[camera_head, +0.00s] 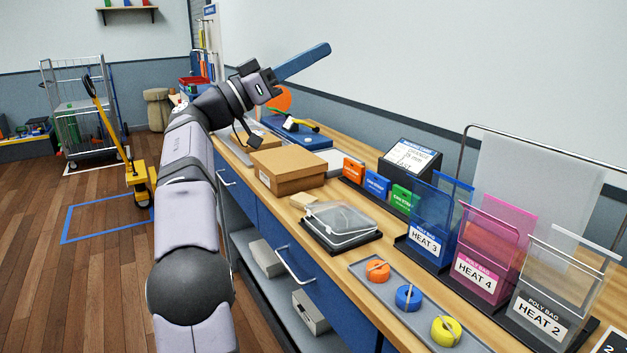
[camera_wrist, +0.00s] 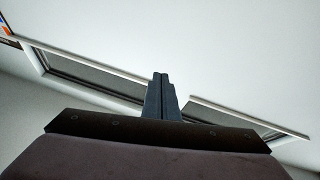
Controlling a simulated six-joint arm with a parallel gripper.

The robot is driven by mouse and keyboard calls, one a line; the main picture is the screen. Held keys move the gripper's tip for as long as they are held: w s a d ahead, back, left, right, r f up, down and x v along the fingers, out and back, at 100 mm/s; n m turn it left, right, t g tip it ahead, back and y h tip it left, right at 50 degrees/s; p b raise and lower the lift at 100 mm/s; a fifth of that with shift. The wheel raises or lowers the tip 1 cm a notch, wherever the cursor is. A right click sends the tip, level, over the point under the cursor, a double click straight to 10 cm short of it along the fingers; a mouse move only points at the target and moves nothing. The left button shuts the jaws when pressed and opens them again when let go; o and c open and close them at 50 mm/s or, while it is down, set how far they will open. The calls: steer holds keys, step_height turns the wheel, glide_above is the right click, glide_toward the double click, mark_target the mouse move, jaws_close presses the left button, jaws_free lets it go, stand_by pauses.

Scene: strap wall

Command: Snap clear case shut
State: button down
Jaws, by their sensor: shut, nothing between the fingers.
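The clear case (camera_head: 340,222) sits on a dark flat base (camera_head: 345,246) on the bench, in the middle of the head view. Its see-through lid lies over it; whether the lid is latched or slightly raised I cannot tell. My gripper (camera_head: 320,52) is high above the bench's far part, up and to the left of the case and well apart from it. Its blue fingers point up and to the right. In the wrist view my gripper (camera_wrist: 161,76) is shut and empty, against a pale ceiling. The case is not in the wrist view.
A cardboard box (camera_head: 288,168) stands behind the case. A grey tray (camera_head: 402,300) with orange, blue and yellow rolls lies in front. Blue, pink and clear poly bag holders (camera_head: 475,275) stand to the right. Small orange, blue and green boxes (camera_head: 376,184) and a sign (camera_head: 410,157) stand behind.

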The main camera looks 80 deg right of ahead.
steer(key=s+d+r+n+t+y+p, duration=0.15)
steer(key=d+r+t+p, duration=0.35)
steer(key=p, duration=0.7)
steer(key=w+a+f+m+t+y+p, duration=0.1)
steer(key=w+a+f+t+y+p, duration=0.15)
steer(key=f, duration=0.75)
steer(key=w+a+f+t+y+p, duration=0.2)
steer(key=f+t+y+p, duration=0.1)
steer(key=f, duration=0.6)
steer(key=w+a+f+m+t+y+p, duration=0.1)
steer(key=w+a+f+t+y+p, duration=0.1)
steer(key=f, duration=0.8)
steer(key=p, duration=0.5)
glide_above(320, 223)
step_height(320, 223, down, 8)
steer(key=shift+w+a+f+n+p, duration=0.2)
steer(key=shift+w+a+f, duration=0.1)
steer(key=shift+f, duration=0.25)
steer(key=shift+w+a+f+n+p, duration=0.15)
steer(key=shift+w+a+f, duration=0.15)
steer(key=shift+f, duration=0.25)
steer(key=shift+w+f, duration=0.1)
steer(key=shift+f, duration=0.75)
